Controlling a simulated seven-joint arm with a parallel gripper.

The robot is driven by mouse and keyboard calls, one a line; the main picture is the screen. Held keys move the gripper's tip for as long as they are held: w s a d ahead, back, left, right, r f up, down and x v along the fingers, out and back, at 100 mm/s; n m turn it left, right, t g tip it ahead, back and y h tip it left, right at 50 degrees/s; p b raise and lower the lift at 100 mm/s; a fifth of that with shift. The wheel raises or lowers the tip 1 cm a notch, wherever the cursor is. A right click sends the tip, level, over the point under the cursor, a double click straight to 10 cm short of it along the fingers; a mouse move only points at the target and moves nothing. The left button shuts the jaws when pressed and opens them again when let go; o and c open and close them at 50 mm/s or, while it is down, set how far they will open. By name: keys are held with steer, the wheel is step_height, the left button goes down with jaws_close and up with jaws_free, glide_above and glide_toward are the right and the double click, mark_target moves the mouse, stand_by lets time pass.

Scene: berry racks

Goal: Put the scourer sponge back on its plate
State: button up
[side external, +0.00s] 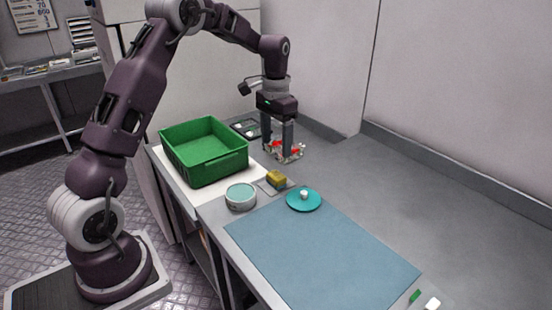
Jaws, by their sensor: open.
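The scourer sponge (276,177) is a small yellow block with a darker side. It appears to sit on a small flat grey plate (264,187), between the green crate and the teal dish; from this view I cannot tell how squarely it rests there. My gripper (277,153) points down with its two fingers apart, behind the sponge and at a rack holding red berries (291,151). Nothing shows clearly between the fingers. The fingertips overlap the rack in the picture, so I cannot tell whether they touch it.
A green crate (205,165) stands left of the sponge. A round tub with a pale teal top (240,195) is in front. A teal dish (304,203) with a small white item is at right. A bare blue mat (325,255) covers the front. A dark tray (245,128) lies behind.

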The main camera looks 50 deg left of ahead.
steer(key=s+d+r+t, duration=0.3)
steer(key=s+d+r, duration=0.85)
steer(key=r, duration=0.25)
steer(key=s+d+f+t, duration=0.1)
steer(key=s+d, duration=0.4)
steer(key=s, duration=1.3)
steer(key=shift+s+d+f+t, duration=0.2)
steer(key=shift+t, duration=0.6)
